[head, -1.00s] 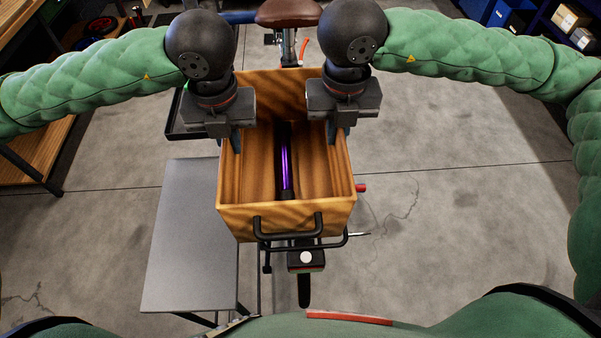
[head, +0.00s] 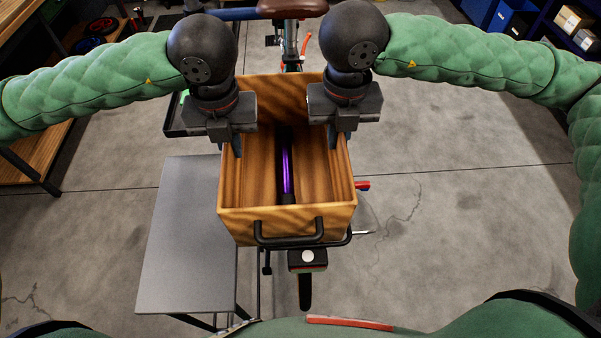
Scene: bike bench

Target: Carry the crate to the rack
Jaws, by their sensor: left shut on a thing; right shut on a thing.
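The wooden crate (head: 286,224) is in the middle of the head view, open side up, with a black handle on its near face. A purple and black rod-shaped thing (head: 287,172) shows inside it. My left gripper (head: 236,143) is shut on the crate's left wall. My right gripper (head: 335,136) is shut on its right wall. The fingertips are partly hidden by the walls. The crate is over the bike, whose saddle (head: 291,8) shows at the top. A black rack rail (head: 349,236) shows just below the crate; I cannot tell whether they touch.
A grey bench top (head: 187,240) stands at the left of the crate. A dark tray (head: 180,115) is behind it. Shelving with wheels stands at the upper left, and blue bins (head: 510,15) at the upper right. The floor at the right is clear.

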